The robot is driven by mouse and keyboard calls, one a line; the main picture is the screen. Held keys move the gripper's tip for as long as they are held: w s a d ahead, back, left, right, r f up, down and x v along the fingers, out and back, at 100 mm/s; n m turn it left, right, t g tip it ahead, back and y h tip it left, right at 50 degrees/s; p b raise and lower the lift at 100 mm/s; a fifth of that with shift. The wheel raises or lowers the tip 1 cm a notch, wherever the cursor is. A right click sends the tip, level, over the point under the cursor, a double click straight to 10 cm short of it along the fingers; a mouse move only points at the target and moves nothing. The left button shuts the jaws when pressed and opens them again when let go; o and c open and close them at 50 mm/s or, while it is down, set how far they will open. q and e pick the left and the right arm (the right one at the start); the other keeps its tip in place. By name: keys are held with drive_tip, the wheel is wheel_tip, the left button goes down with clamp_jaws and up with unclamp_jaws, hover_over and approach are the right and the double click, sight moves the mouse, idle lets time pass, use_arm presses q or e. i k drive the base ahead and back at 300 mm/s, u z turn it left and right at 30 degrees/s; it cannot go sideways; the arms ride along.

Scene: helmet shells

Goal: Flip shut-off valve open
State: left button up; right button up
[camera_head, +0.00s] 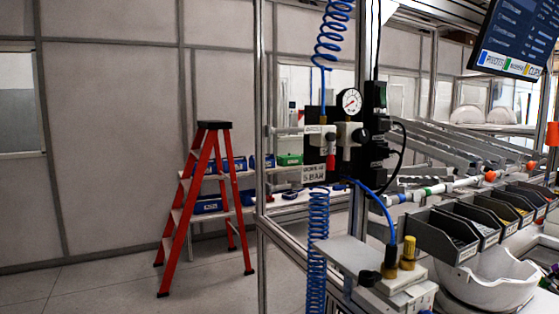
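An air unit with a round pressure gauge (350,101) is mounted on the metal frame in the middle of the head view. On its left is a white valve block (319,130). A small red part (331,161), which looks like the shut-off valve's handle, points downward below this block. Its exact setting is too small to tell. A black knob (361,135) sits right of it. Neither of my grippers shows in this view.
Blue coiled hoses (318,245) hang above and below the air unit. A black box (375,95) with cables is on its right. Dark bins (445,234) and a white helmet shell (490,280) are at the right. A red stepladder (207,200) stands left on open floor.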

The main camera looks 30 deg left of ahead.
sight(330, 137)
drive_tip(key=z, duration=0.1)
drive_tip(key=k, duration=0.65)
drive_tip(key=z, duration=0.1)
